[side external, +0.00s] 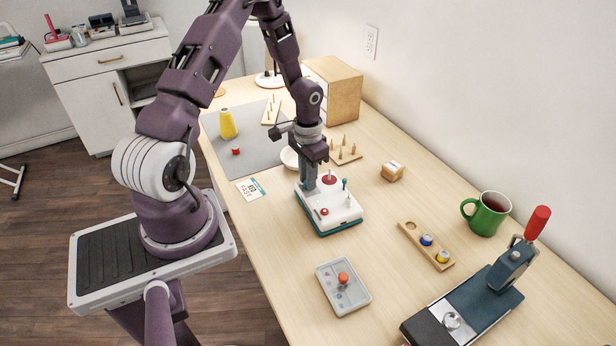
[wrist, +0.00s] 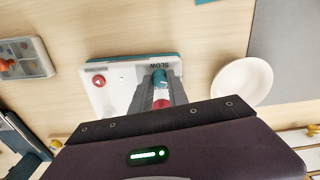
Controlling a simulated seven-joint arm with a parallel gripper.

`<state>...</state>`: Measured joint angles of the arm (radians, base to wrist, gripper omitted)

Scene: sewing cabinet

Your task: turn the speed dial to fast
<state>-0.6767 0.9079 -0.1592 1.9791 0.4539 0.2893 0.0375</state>
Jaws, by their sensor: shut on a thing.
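The control box (side external: 343,213) is white on a teal base and stands on the table; it also shows in the wrist view (wrist: 115,98). Its top carries a red button (side external: 324,212), a red disc (side external: 329,179) and a teal-tipped post (side external: 345,184). My gripper (side external: 308,188) points down at the box's far left part. In the wrist view my fingers (wrist: 158,82) are closed around a teal piece beside the word SLOW, which I take as the speed dial (wrist: 158,76). The fingers hide most of it, so its exact setting cannot be read.
A white bowl (side external: 289,157) stands close behind the box. A lettered card (side external: 251,190) lies to its left.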

